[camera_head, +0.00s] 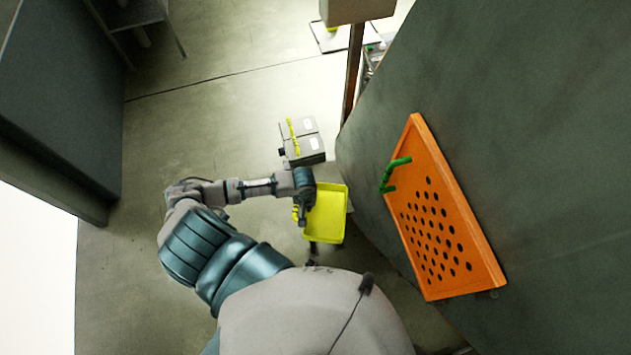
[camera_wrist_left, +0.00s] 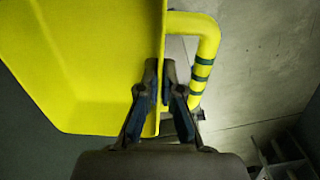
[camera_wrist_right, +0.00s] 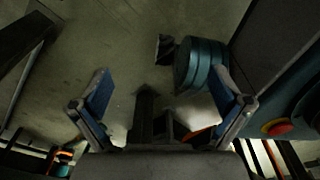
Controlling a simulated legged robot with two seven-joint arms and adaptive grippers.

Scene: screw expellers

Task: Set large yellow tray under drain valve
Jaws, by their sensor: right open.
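The large yellow tray (camera_head: 326,212) is held at floor-side level beside the grey machine in the head view. My left gripper (camera_head: 303,218) is at its left edge. In the left wrist view the fingers (camera_wrist_left: 164,95) of that gripper close on either side of the tray's wall (camera_wrist_left: 100,60), beside its yellow tubular handle (camera_wrist_left: 207,50) with dark green bands. My right gripper (camera_wrist_right: 160,85) is open and empty in the right wrist view; I cannot see it in the head view. I cannot pick out the drain valve.
An orange perforated panel (camera_head: 440,230) with a green handle (camera_head: 394,174) is on the grey machine (camera_head: 540,120) at right. Open floor (camera_head: 215,120) lies at left. A red button (camera_wrist_right: 278,128) shows in the right wrist view.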

